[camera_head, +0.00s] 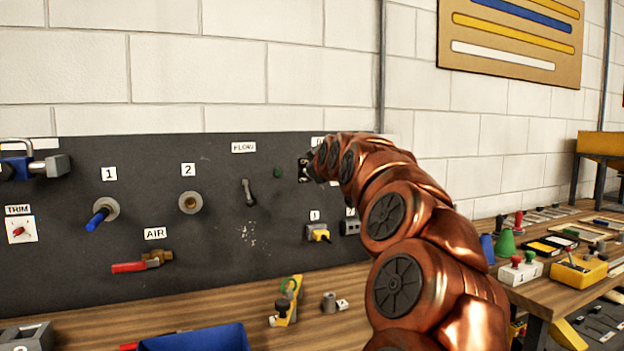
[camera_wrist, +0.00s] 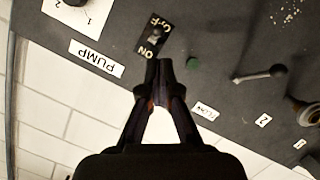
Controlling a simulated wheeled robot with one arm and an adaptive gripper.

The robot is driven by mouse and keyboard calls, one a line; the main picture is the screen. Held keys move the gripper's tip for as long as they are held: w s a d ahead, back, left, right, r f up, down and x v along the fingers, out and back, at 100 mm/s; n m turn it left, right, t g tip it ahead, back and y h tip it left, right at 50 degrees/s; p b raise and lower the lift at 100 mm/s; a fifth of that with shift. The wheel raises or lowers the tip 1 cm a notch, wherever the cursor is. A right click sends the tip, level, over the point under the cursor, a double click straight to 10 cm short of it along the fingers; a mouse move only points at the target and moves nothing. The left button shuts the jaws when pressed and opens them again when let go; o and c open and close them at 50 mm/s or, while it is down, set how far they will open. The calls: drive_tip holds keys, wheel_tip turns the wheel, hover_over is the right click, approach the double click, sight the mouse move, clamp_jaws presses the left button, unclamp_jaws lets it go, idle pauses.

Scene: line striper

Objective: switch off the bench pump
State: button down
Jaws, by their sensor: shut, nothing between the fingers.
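The pump switch (camera_wrist: 155,36) is a small toggle on a black plate marked ON and OFF, below a white PUMP label (camera_wrist: 97,58). In the wrist view the panel appears turned over, with ON nearer my fingers and OFF farther off. Which way the small lever leans is too small to tell. My gripper (camera_wrist: 158,66) is shut and empty, its tips close to the ON end of the plate; contact cannot be told. In the head view my gripper and arm partly hide the switch plate (camera_head: 303,171) and the label.
A green round piece (camera_head: 278,173) and the FLOW lever (camera_head: 248,192) are left of the switch. A yellow plug (camera_head: 319,235) sits below. Valves 1 and 2 and the red AIR handle (camera_head: 130,267) are farther left. A blue bin (camera_head: 195,340) stands on the wooden bench.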

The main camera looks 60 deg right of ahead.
drive_tip(key=s+a, duration=0.1)
drive_tip(key=s, duration=0.1)
drive_tip(key=s+a+b, duration=0.1)
drive_tip(key=shift+s+a+b, duration=0.3)
drive_tip(key=shift+s+a, duration=0.05)
drive_tip(key=shift+w, duration=0.1)
drive_tip(key=shift+r, duration=0.1)
